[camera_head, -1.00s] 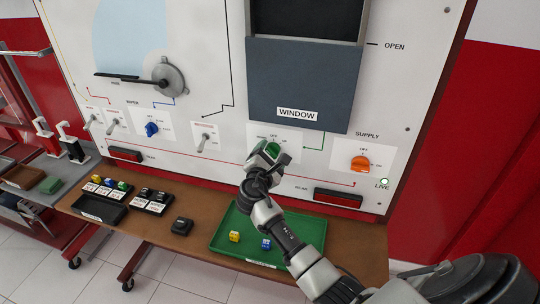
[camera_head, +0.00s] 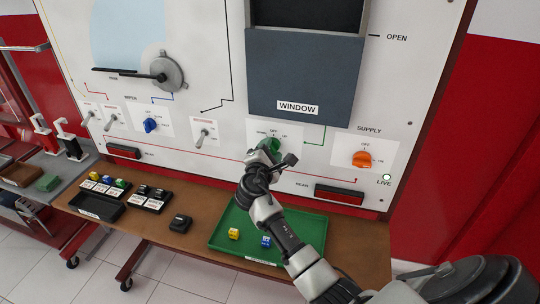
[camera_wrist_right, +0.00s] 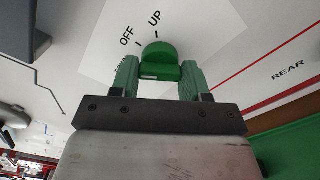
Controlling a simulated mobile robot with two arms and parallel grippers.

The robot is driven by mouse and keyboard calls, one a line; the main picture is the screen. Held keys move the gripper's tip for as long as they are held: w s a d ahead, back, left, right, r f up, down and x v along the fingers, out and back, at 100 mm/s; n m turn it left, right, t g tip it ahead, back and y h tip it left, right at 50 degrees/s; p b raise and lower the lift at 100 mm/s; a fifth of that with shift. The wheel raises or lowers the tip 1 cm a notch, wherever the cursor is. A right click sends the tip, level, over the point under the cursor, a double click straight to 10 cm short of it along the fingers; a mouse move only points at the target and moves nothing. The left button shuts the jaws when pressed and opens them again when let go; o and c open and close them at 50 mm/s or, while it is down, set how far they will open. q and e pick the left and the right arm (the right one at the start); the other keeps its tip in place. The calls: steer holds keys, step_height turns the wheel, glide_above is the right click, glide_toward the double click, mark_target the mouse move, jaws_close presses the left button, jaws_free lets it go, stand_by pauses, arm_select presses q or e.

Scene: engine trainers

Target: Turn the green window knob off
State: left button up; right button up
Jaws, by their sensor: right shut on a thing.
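The green window knob (camera_head: 273,145) sits on its white label plate below the grey window panel. My right gripper (camera_head: 270,149) is at the knob and partly covers it in the head view. In the right wrist view the knob (camera_wrist_right: 159,60) stands between the two green fingers of my right gripper (camera_wrist_right: 160,80), which is shut on it. The printed OFF and UP marks show just beyond the knob; the DOWN mark is mostly hidden by a finger. I cannot tell exactly which mark the knob points at. My left gripper is not in view.
An orange supply knob (camera_head: 362,159) is to the right of the green knob, and a blue wiper knob (camera_head: 150,125) is to the left. A dark red rear lamp (camera_head: 339,194) is below. A green tray (camera_head: 225,247) with small cubes lies under my right arm.

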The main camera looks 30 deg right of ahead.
steer(key=shift+f+m+b, duration=0.1)
steer(key=shift+m+b, duration=2.6)
steer(key=shift+m, duration=0.5)
steer(key=o, duration=0.9)
steer(key=shift+a, duration=0.1)
steer(key=b+v, duration=0.1)
steer(key=v, duration=0.9)
steer(key=shift+s+a, duration=0.2)
steer(key=shift+s, duration=0.15)
